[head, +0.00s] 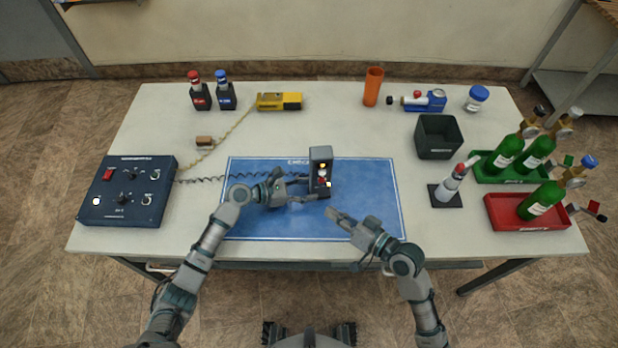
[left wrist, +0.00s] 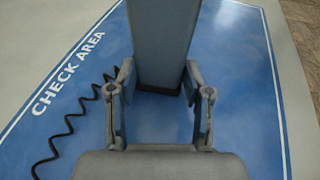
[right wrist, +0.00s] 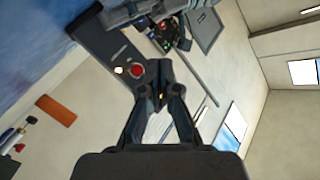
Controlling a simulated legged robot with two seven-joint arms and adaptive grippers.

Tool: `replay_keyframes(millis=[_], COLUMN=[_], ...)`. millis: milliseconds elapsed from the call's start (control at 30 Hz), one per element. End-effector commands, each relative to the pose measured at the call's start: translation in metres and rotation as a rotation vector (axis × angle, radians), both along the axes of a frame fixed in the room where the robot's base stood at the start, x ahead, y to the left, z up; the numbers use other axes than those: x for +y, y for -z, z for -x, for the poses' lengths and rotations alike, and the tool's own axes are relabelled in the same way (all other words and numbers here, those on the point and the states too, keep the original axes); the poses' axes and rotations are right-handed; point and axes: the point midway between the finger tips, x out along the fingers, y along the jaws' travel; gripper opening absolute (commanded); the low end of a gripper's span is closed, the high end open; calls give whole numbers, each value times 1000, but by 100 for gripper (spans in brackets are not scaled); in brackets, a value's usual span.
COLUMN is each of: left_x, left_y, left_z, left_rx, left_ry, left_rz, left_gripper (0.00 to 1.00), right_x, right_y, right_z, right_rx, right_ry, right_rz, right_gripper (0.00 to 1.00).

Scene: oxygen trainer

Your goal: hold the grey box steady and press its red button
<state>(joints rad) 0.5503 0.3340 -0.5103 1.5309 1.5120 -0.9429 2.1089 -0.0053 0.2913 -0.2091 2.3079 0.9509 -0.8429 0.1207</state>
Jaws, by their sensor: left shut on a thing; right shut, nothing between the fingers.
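The grey box (head: 320,154) stands upright on the blue mat (head: 270,225), its front facing me. Its red button (right wrist: 138,70) shows in the right wrist view beside a small lit lamp (right wrist: 118,70). My left gripper (head: 303,190) is shut on the box from the left; in the left wrist view its fingers flank the box body (left wrist: 162,45). My right gripper (head: 333,212) is shut and empty, in front of the box and apart from it in the head view. In the right wrist view its closed tips (right wrist: 162,66) appear just beside the red button.
A dark blue control panel (head: 127,190) lies at the left, with a coiled cable running toward the box. The mat's right side is clear.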

Motion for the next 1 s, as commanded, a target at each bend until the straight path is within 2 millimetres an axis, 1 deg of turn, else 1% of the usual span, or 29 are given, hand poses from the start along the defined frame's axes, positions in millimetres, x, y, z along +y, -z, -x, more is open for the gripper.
replay_keyframes(millis=[567,667,800,1000], left_x=[0,0,0,0], left_y=[-1,-1,-1,-1], left_z=[0,0,0,0], left_rx=[-1,-1,-1,0], left_ry=[-1,-1,-1,0], left_rz=[1,1,1,1], left_gripper=[30,30,30,30], right_x=[0,2,8,8], right_y=[0,1,1,1], right_z=[0,7,24,24], right_rx=[0,3,3,2], right_ry=[0,-12,-42,-44], right_rz=[0,-1,-2,0], right_gripper=[0,0,0,0])
